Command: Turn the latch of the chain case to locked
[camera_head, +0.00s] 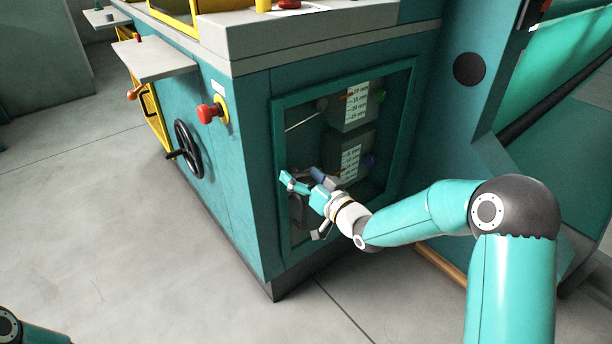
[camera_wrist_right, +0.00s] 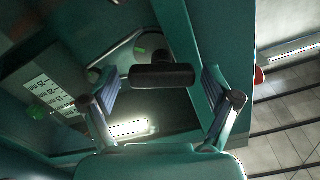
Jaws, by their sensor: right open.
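The chain case seems to be the teal-framed recess (camera_head: 278,135) in the end of the machine. My right gripper (camera_head: 303,200) is at the lower left of this recess. In the right wrist view its two fingers are spread, one on each side of a dark bar-shaped handle (camera_wrist_right: 162,76), probably the latch. There are gaps between the handle's ends and the fingers, and the gripper is empty. The handle lies crosswise between the fingers. In the head view my gripper mostly hides it. My left gripper is out of view.
Inside the recess are two grey boxes with scale labels (camera_head: 358,100) and a thin rod (camera_head: 304,121). A red button (camera_head: 209,113) and a black handwheel (camera_head: 188,150) sit on the machine's side, left of my gripper. Open floor (camera_head: 120,220) lies at left.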

